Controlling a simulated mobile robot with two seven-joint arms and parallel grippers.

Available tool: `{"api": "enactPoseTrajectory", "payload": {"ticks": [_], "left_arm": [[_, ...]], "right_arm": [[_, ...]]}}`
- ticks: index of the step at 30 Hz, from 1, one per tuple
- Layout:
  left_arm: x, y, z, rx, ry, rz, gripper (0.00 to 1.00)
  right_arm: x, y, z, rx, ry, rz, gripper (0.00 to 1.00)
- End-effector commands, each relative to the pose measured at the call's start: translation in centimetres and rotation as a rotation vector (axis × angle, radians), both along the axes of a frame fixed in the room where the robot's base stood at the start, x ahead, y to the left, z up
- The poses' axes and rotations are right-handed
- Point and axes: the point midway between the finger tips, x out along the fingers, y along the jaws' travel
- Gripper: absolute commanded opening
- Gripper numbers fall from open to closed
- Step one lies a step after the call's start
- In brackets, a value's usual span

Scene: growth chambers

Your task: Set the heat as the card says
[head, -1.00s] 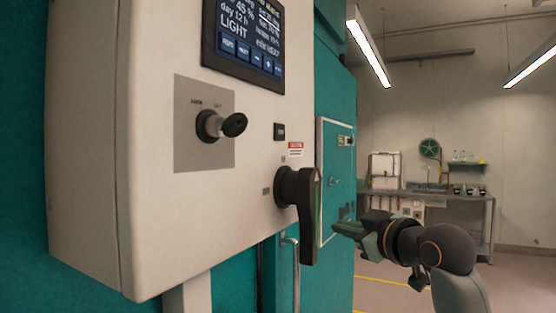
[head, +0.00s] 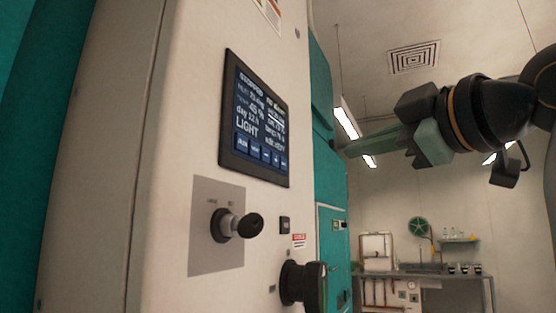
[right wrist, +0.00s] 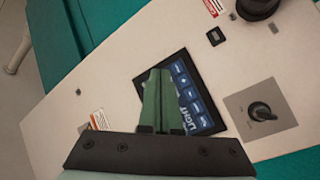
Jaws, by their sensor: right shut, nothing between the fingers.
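The control screen (head: 254,118) is on the front of the pale cabinet. It is lit, reads STOPPED and LIGHT, and has a row of blue buttons along its bottom; the smaller text is too blurred to read. In the right wrist view the screen (right wrist: 204,108) is partly hidden behind my fingers. My right gripper (head: 345,151) is shut and empty, to the right of the screen and apart from it in the head view. It also shows in the right wrist view (right wrist: 160,72), pointing across the panel. I see no left gripper. A card is not clearly identifiable.
Below the screen are a key switch (head: 236,224) on a grey plate, a small black switch (head: 285,225) and a black rotary handle (head: 303,285), all sticking out from the panel. A bench (head: 424,276) stands far back at the right. Open air lies right of the cabinet.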

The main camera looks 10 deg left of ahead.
Motion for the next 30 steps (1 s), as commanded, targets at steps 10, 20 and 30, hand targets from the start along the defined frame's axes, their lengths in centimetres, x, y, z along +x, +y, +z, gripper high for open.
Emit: {"api": "enactPoseTrajectory", "payload": {"ticks": [10, 20, 30], "left_arm": [[0.0, 0.0, 0.1, 0.0, 0.0, 0.0, 0.5], [0.0, 0.0, 1.0, 0.0, 0.0, 0.0, 0.5], [0.0, 0.0, 2.2, 0.0, 0.0, 0.0, 0.5]], "right_arm": [[0.2, 0.4, 0.0, 0.001, 0.002, 0.001, 0.0], [1.4, 4.5, 0.1, 0.0, 0.003, 0.003, 0.0], [2.6, 7.9, 0.1, 0.001, 0.002, 0.001, 0.0]]}}
